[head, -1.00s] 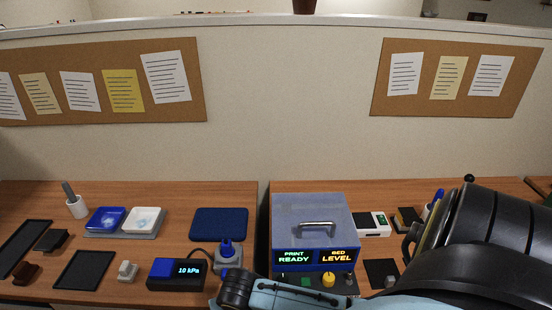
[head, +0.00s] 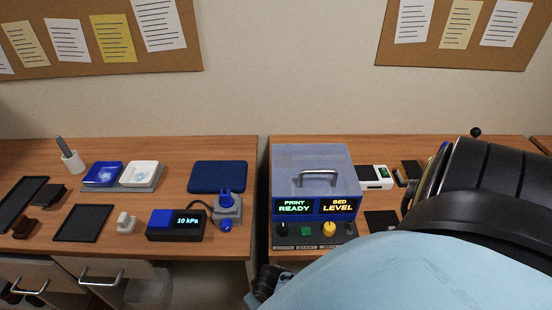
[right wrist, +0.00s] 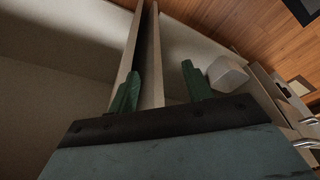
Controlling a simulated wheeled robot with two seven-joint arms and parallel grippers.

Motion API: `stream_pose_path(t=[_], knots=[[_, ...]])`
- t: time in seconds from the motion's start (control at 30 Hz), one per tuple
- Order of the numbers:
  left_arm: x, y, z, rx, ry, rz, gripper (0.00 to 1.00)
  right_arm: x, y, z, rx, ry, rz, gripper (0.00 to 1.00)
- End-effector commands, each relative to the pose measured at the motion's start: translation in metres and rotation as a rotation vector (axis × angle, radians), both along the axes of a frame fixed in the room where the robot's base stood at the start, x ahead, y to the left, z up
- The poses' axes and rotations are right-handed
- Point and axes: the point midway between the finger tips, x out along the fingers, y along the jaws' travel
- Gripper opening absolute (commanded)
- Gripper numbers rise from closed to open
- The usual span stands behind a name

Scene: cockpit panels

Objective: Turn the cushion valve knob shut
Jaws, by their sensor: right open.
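The cushion valve is a grey block (head: 228,208) beside the pressure box, with an upright blue forked part (head: 226,197) on top and a round blue knob (head: 226,225) low on its front. A dark cable joins it to the pressure box (head: 176,223), which reads 10 kPa. The dark blue cushion (head: 219,177) lies flat behind the valve. My left gripper is not in view.
A printer box (head: 311,181) with lit screens stands right of the desk gap. Drawers with metal handles (head: 100,281) lie under the left desk. Trays (head: 83,223) and an ink pad (head: 101,174) sit at left. My right arm covers the lower right.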

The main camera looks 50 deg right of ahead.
Motion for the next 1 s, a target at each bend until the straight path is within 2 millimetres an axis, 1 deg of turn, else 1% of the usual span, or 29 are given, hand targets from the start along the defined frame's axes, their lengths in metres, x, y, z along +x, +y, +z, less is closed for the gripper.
stream_pose_path(t=[0.03,0.2,0.4,0.6,0.87,0.97,1.0], knots=[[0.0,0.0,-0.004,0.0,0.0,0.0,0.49,-0.006,-0.001,-0.011,-0.002,0.007,0.008,0.5],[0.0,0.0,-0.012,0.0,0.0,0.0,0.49,-0.023,-0.004,-0.039,-0.007,0.02,0.042,0.5],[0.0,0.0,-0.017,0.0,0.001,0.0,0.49,-0.039,-0.006,-0.06,-0.011,0.032,0.073,0.5],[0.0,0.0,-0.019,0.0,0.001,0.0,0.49,-0.045,-0.007,-0.068,-0.014,0.035,0.087,0.5],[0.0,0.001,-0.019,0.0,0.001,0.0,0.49,-0.045,-0.007,-0.069,-0.014,0.035,0.088,0.5],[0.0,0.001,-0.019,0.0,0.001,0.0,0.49,-0.049,-0.007,-0.071,-0.014,0.039,0.092,0.38],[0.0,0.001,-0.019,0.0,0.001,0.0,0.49,-0.054,-0.007,-0.076,-0.014,0.043,0.099,0.37]])
